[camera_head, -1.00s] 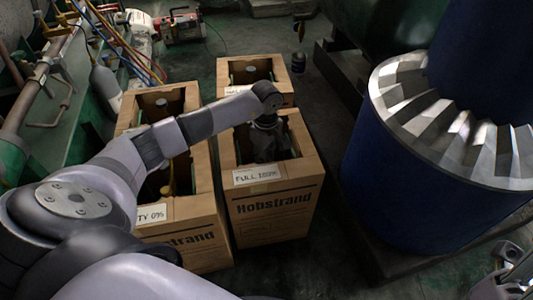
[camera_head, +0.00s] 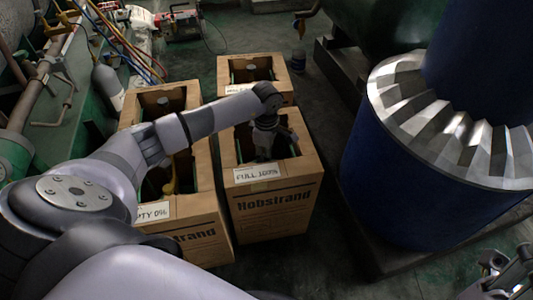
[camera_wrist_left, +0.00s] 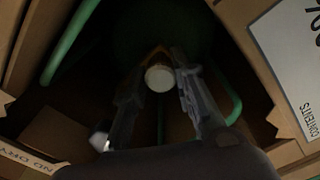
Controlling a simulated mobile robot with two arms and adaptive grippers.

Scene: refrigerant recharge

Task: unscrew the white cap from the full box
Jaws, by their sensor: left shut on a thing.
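The full box (camera_head: 275,215) is an open-topped brown carton with a "FULL 100%" label, at the middle of the head view. My left gripper (camera_head: 264,152) reaches down into its opening from above. In the left wrist view the round white cap (camera_wrist_left: 160,78) sits between the fingertips of my left gripper (camera_wrist_left: 157,75), which is shut on it. The dark tank below the cap is mostly in shadow. In the head view the gripper hides the cap. Part of my right gripper (camera_head: 508,272) shows at the lower right corner; its jaws are unclear.
The "EMPTY 0%" box (camera_head: 190,245) stands close on the left. Another open box (camera_head: 282,75) stands behind. A large blue cylinder (camera_head: 400,190) with a metal ribbed rim stands on the right. The left side holds pipes, hoses and a grey bottle (camera_head: 106,87).

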